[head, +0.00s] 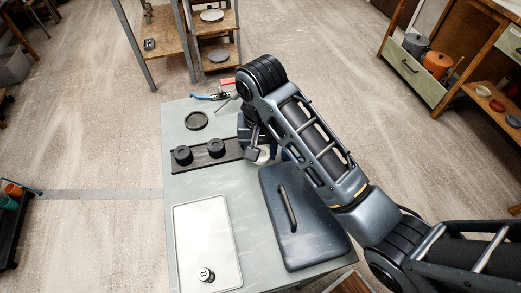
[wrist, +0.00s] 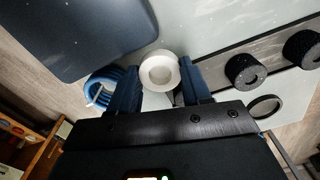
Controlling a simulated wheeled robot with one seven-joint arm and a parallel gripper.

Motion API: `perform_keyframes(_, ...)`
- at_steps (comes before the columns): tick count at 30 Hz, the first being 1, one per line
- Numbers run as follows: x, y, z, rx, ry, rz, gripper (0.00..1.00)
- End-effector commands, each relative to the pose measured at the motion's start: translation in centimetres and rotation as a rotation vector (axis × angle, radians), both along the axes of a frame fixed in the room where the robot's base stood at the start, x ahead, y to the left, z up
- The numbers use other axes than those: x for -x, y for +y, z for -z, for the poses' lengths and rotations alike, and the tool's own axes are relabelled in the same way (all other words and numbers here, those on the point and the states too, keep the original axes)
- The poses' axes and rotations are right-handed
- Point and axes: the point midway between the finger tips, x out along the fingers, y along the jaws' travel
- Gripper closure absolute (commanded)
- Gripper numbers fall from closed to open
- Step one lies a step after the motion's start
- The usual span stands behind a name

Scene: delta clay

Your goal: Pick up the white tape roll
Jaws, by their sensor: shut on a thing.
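The white tape roll (wrist: 145,72) sits between the two dark blue fingers of my gripper (wrist: 160,80) in the wrist view, with its round hole facing the camera. The fingers are shut on its sides. In the head view my gripper (head: 254,148) is over the grey table, beside the right end of the dark strip. Only a pale bit of the tape roll (head: 263,156) shows there; my arm hides the rest. I cannot tell whether the roll touches the table.
A blue roll (wrist: 104,84) lies close by. A dark blue panel with a handle (head: 314,231) lies in front. Black knurled cylinders (head: 183,156) stand on a dark strip (head: 195,166).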

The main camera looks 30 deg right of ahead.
Motion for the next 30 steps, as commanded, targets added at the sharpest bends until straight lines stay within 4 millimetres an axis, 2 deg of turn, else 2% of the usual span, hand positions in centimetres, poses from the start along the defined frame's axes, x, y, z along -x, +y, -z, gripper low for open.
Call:
perform_keyframes(1, 0.1, -1.1, -1.1, -0.001, 0.001, 0.007, 0.8)
perform_keyframes(3, 0.2, -2.3, -1.8, -0.001, 0.0, 0.006, 0.8)
perform_keyframes(12, 0.4, -5.0, -2.9, 0.001, 0.0, 0.008, 0.8)
perform_keyframes(17, -0.6, -5.7, -3.9, 0.001, -0.026, 0.002, 0.8)
perform_keyframes(30, 0.5, -7.7, -4.4, 0.001, 0.001, 0.005, 0.8)
